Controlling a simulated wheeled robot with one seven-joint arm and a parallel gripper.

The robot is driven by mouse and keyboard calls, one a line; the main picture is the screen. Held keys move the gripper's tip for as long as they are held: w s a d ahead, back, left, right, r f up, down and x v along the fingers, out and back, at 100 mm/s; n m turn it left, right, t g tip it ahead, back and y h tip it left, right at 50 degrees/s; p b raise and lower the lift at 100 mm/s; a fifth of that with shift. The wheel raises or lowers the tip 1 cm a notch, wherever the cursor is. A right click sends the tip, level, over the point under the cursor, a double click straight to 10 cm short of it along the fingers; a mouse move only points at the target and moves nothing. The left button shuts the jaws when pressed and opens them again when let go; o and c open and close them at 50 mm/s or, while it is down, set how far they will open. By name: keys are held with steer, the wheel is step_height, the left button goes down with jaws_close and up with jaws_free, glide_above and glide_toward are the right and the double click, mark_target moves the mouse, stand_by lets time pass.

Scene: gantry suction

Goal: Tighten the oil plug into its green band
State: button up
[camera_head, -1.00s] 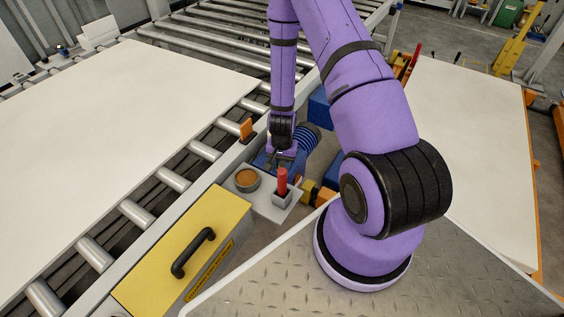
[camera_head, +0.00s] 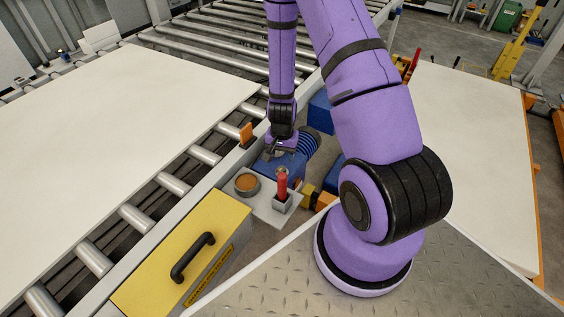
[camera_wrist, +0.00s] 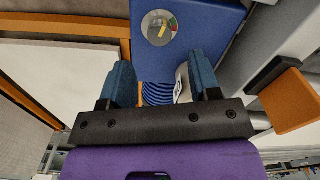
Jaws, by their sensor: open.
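The oil plug (camera_wrist: 159,28) shows in the wrist view as a round grey dial face on a blue housing (camera_wrist: 205,18). It carries a yellow pointer mark, with small green and red patches toward its upper right. The yellow mark appears to lie left of the green patch, but the details are small. My gripper (camera_wrist: 162,72) is open and empty, its two blue-grey fingers apart, and the plug lies beyond the fingertips. In the head view my gripper (camera_head: 281,150) hangs over the blue housing (camera_head: 268,168); the plug's seating is not clear there.
A grey shelf (camera_head: 264,208) holds a brown-filled round cup (camera_head: 247,183) and a red-handled item (camera_head: 282,184) close to my gripper. An orange block (camera_head: 246,133) stands on the conveyor edge. A yellow box with a black handle (camera_head: 185,250) is nearer. A blue ribbed motor (camera_head: 309,143) lies behind.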

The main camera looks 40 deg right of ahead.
mark_target(282, 168)
steer(key=shift+r, duration=2.35)
steer(key=shift+f+n, duration=1.8)
steer(key=shift+n, duration=0.45)
steer(key=shift+f+n, duration=1.75)
steer(key=shift+n, duration=0.45)
steer(key=shift+f+n, duration=1.8)
steer(key=shift+n, duration=0.45)
steer(key=c, duration=0.9)
